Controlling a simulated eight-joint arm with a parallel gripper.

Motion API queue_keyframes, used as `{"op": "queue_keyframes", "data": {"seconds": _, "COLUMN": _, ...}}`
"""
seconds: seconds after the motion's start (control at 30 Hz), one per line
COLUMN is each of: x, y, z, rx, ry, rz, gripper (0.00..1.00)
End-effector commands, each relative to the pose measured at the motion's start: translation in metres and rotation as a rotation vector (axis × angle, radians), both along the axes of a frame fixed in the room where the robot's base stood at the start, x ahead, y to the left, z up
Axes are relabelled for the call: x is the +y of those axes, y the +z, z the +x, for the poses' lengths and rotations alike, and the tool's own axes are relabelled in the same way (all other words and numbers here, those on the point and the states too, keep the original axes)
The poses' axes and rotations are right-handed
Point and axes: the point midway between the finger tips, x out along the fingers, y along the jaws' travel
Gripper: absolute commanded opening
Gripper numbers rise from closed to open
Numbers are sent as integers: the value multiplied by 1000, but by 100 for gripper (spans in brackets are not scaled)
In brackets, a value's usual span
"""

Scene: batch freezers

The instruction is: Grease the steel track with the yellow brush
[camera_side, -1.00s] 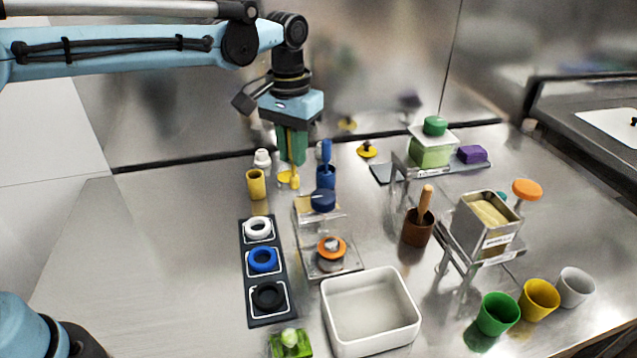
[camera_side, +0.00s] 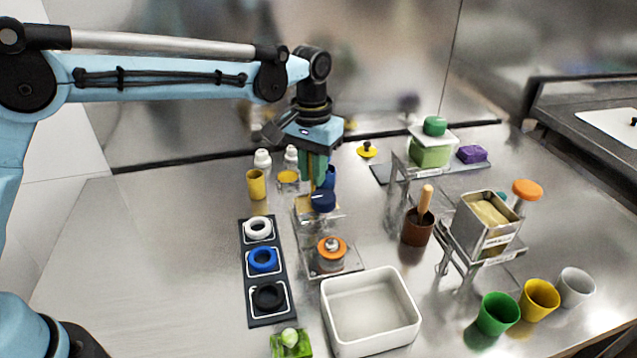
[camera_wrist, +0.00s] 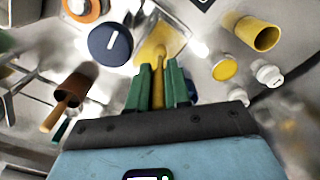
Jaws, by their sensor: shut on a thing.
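My gripper (camera_side: 318,178), with green fingers, is shut on the yellow brush (camera_wrist: 158,85). The brush points down, and its lower end is mostly hidden in the side view. In the wrist view its tip is over or against a pale steel piece (camera_wrist: 178,30) with a yellowish patch, which I take to be the track; contact is unclear. The steel assembly (camera_side: 352,262) carries a dark blue knob (camera_side: 322,201) and an orange-rimmed knob (camera_side: 331,248). A shallow round dish with yellow contents (camera_side: 288,178) is left of the gripper. The yellow cup (camera_side: 256,184) looks empty.
A blue holder (camera_side: 328,180) is partly hidden behind my gripper. White bottles (camera_side: 262,159) stand behind. A dark mat with rings (camera_side: 246,308) and a white bin (camera_side: 372,342) lie in front. Steel racks (camera_side: 445,262) and a brown pot (camera_side: 417,229) stand right. The left counter is clear.

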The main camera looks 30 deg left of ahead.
Motion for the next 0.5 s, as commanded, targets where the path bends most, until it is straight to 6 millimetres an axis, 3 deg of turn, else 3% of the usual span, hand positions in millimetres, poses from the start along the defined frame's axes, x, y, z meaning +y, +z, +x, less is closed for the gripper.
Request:
{"op": "queue_keyframes", "data": {"seconds": 0.37, "x": 27, "y": 0, "z": -26, "rx": 1, "ry": 2, "rz": 1, "gripper": 0}}
{"op": "queue_keyframes", "data": {"seconds": 0.43, "x": 25, "y": 5, "z": -24, "rx": 1, "ry": 1, "rz": 1, "gripper": 0}}
{"op": "queue_keyframes", "data": {"seconds": 0.5, "x": 25, "y": 24, "z": -25, "rx": 1, "ry": 1, "rz": 1, "gripper": 0}}
